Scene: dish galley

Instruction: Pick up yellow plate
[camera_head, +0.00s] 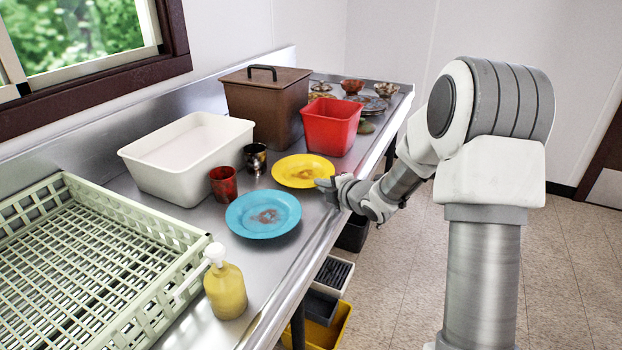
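A yellow plate (301,166) with a reddish-brown smear in its middle lies flat on the steel counter (318,227), in front of the red bin. My gripper (324,187) is at the plate's near right edge, its tip close to the rim. The fingers are small here and seen from the side. I cannot tell whether they are apart or closed, or whether they touch the rim. The plate appears to rest on the counter.
A blue plate (262,224) lies close on the near side. A red cup (223,184) and dark metal cup (256,158) stand to the left. A red bin (331,128) is behind. A white tub (189,192), brown lidded box (262,112), green rack (190,238) and soap bottle (226,290) crowd the counter.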

